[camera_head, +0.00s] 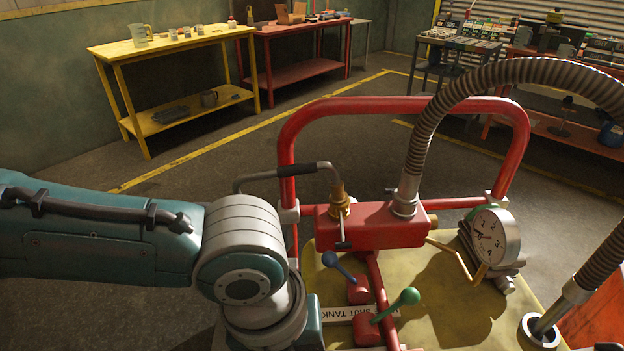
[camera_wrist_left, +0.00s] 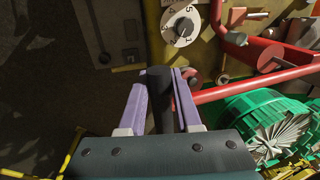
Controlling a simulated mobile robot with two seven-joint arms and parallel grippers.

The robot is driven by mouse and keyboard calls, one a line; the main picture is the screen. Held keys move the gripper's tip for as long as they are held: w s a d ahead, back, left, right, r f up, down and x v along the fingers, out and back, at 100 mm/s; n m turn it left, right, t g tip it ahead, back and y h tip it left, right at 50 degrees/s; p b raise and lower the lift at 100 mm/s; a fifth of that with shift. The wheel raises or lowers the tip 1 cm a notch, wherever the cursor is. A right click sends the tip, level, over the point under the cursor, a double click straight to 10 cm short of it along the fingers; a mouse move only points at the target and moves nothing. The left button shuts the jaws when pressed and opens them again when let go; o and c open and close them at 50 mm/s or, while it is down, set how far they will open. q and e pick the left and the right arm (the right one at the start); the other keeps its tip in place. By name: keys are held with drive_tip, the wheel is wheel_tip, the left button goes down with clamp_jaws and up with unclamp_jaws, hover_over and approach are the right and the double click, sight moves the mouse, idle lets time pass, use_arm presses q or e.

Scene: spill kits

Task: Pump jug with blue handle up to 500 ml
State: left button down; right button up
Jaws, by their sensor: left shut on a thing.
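My left gripper (camera_wrist_left: 159,80) is shut on a black handle (camera_wrist_left: 160,105), its purple fingers on either side of it. In the head view my left arm comes in from the left and hides the gripper. The pump rig has a red block (camera_head: 375,226), a brass fitting (camera_head: 340,198) with a black-gripped bar (camera_head: 297,170), a blue-knobbed lever (camera_head: 335,264), a green-knobbed lever (camera_head: 400,302) and a round gauge (camera_head: 494,238). A numbered dial (camera_wrist_left: 180,25) shows in the wrist view. I cannot make out a jug with a blue handle for certain. My right gripper is not in view.
A red tube frame (camera_head: 400,105) and a ribbed hose (camera_head: 470,82) rise around the rig. A yellow table (camera_head: 165,45) holds a clear jug (camera_head: 140,35) and small cups. A green finned part (camera_wrist_left: 265,125) sits right of the gripper. The floor behind the rig is clear.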

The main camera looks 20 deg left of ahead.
use_arm(q)
drive_tip(key=shift+w+d+r, duration=0.1)
drive_tip(key=shift+d+r, duration=0.25)
drive_tip(key=shift+r, duration=0.25)
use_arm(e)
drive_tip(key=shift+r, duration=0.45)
use_arm(q)
drive_tip(key=shift+w+d+r+y+p, duration=0.15)
drive_tip(key=shift+r+y+p, duration=0.25)
drive_tip(key=shift+r+p, duration=0.6)
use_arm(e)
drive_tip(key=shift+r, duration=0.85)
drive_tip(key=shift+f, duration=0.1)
use_arm(q)
drive_tip(key=shift+f+b, duration=0.25)
drive_tip(key=shift+b, duration=0.05)
drive_tip(key=shift+s+a+f+h+b, duration=0.1)
drive_tip(key=shift+f+h+b, duration=0.15)
drive_tip(key=shift+f+b, duration=0.35)
drive_tip(key=shift+s+a+f+h+b, duration=0.1)
drive_tip(key=shift+f+h+b, duration=0.25)
drive_tip(key=shift+f, duration=0.35)
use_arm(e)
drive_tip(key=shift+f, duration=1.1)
